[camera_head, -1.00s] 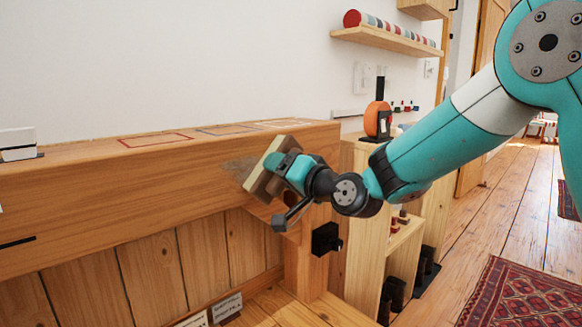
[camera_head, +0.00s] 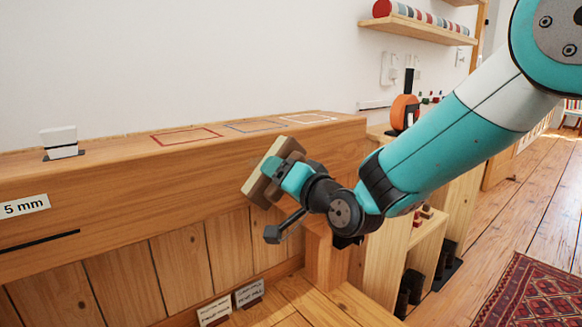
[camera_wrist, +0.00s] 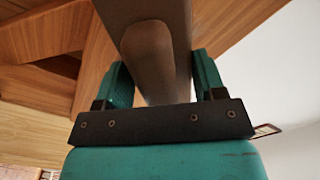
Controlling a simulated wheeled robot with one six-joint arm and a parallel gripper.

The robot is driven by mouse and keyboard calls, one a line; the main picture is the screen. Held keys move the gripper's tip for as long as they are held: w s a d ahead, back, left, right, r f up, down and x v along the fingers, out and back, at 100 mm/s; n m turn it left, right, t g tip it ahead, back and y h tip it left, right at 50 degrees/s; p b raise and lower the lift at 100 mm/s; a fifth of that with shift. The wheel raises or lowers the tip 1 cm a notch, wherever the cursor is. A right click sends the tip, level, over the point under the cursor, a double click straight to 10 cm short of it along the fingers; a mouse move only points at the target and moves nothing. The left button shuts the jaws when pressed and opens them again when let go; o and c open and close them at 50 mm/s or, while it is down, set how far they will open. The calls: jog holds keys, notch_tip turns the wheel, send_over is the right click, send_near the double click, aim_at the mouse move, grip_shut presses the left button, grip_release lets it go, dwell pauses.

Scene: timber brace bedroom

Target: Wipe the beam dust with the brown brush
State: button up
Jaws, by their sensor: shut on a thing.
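The brown brush (camera_head: 259,173) has a brown block and a cream face turned left. It is tilted against or just in front of the front face of the wooden beam (camera_head: 110,178); I cannot tell if it touches. My gripper (camera_head: 288,172) is shut on the brush. In the wrist view, the teal fingers of my gripper (camera_wrist: 160,80) sit on both sides of the brush's brown handle (camera_wrist: 148,60). No dust shows on the visible beam face; the part behind the brush is hidden.
Coloured outlines (camera_head: 187,136) mark the beam top, with a white block (camera_head: 59,140) at its left. A label (camera_head: 24,206) is on the beam face. Small signs (camera_head: 249,291) stand below. A shelf unit (camera_head: 428,245) and an orange round object (camera_head: 403,113) are at right.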

aim_at(266, 196)
jog(key=shift+s+a+r+p, duration=0.15)
jog(key=shift+s+a+p, duration=0.35)
jog(key=shift+a+p, duration=0.25)
jog(key=shift+s+a+r+p, duration=0.1)
jog(key=shift+s+a+p, duration=0.45)
jog(key=shift+a, duration=0.3)
jog(key=shift+s+a+f+p, duration=0.15)
jog(key=shift+s+a+p, duration=0.15)
jog(key=shift+a+p, duration=0.15)
jog(key=shift+d+f, duration=0.1)
jog(key=shift+s+d+b, duration=0.3)
jog(key=shift+s, duration=0.1)
jog(key=shift+b+v, duration=0.6)
jog(key=shift+v, duration=1.9)
jog(key=b+v, duration=0.1)
jog(key=v, duration=0.2)
